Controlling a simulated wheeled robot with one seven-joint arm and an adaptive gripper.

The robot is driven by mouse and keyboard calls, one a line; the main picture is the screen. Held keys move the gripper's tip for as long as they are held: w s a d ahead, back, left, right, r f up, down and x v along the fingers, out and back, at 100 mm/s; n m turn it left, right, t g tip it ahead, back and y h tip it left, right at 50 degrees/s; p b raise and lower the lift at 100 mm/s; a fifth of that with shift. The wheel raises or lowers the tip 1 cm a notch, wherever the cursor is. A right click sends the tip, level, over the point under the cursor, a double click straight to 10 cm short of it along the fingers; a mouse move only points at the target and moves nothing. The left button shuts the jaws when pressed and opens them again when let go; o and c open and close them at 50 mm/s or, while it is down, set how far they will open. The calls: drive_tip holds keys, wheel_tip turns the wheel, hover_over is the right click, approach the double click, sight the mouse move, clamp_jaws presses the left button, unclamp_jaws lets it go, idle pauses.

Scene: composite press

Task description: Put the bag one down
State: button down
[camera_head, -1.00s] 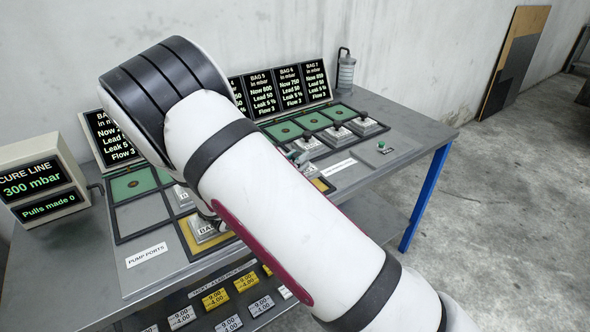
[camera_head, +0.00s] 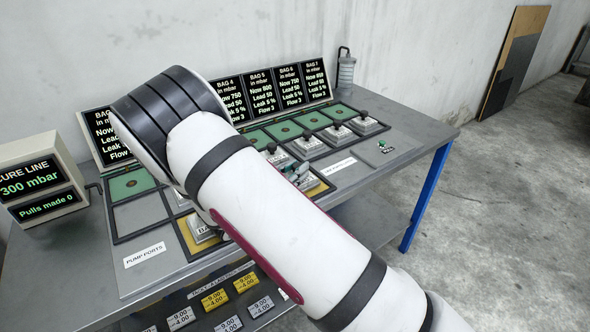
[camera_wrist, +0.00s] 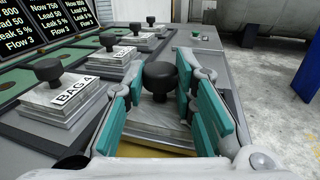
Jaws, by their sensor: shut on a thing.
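My gripper (camera_wrist: 166,100) has its teal pads on either side of a black-knobbed block (camera_wrist: 160,77) and is shut on it. The block's label is hidden, so I cannot read which bag it is. It appears upright at or just over a yellow-edged place (camera_wrist: 158,151); whether it touches is unclear. In the head view my gripper (camera_head: 298,174) shows only partly beyond my arm, near a yellow place (camera_head: 317,189). A block labelled BAG 4 (camera_wrist: 75,94) stands left of the gripper in the wrist view.
More knobbed blocks (camera_head: 338,134) stand in a row on the board, close beside the gripper. Another block (camera_head: 201,231) sits on the front-left yellow place. Screens (camera_head: 287,88) line the back. A small green button (camera_head: 383,145) is at the right. A grey place (camera_head: 141,214) is empty.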

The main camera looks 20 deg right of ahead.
drive_tip(key=shift+s+f, duration=0.1)
drive_tip(key=shift+f, duration=0.15)
drive_tip(key=c, duration=1.3)
unclamp_jaws()
drive_tip(key=shift+f, duration=0.15)
drive_tip(key=shift+r+p, duration=0.3)
drive_tip(key=shift+r, duration=0.2)
drive_tip(key=v, duration=1.2)
drive_tip(key=shift+r, duration=0.2)
